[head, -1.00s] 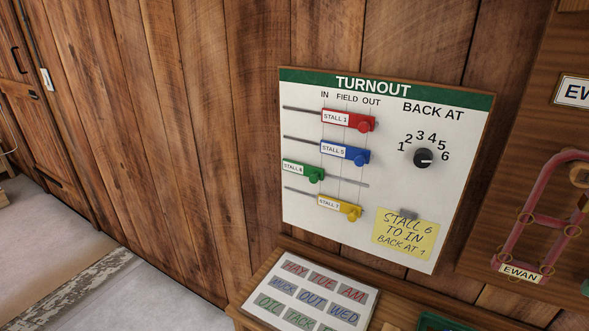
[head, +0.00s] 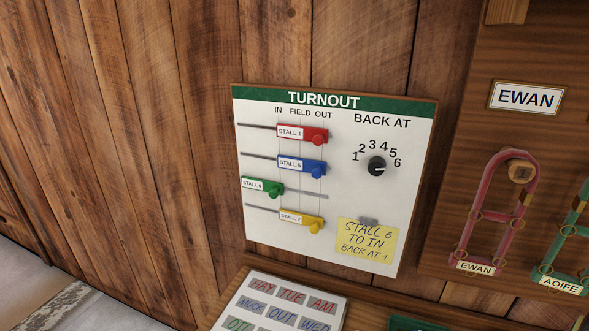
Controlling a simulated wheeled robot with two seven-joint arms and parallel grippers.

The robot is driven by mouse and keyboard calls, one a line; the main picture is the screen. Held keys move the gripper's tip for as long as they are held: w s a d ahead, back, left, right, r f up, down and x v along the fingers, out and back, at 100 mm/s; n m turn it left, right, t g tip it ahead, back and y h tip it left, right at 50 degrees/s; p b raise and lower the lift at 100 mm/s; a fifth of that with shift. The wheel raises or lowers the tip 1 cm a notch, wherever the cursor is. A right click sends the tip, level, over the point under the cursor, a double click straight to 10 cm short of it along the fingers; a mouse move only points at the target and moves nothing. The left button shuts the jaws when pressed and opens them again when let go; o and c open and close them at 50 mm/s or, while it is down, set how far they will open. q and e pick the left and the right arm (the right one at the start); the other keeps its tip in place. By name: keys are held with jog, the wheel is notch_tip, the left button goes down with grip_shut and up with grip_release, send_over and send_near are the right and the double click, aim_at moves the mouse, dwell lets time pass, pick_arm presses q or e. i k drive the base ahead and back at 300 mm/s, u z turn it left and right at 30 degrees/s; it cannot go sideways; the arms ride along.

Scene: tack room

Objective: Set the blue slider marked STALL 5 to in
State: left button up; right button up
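The blue slider marked STALL 5 (head: 295,164) sits on the second rail of the white TURNOUT board (head: 255,232). Its round blue knob (head: 317,171) is at the right, under the OUT heading, and the rail shows bare to its left. The column headings read IN, FIELD and OUT from left to right. Neither of my grippers is in view, and nothing touches the slider.
Red (head: 305,134) and yellow (head: 300,218) sliders sit at OUT; the green one (head: 262,186) is at IN. A black dial (head: 377,166) and a yellow note (head: 367,242) are to the right. A lettered board (head: 272,312) lies below. Hung halters are at far right.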

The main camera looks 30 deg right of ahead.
aim_at(318, 169)
jog(key=z, duration=1.2)
jog(key=k, duration=0.3)
jog(key=u, duration=0.5)
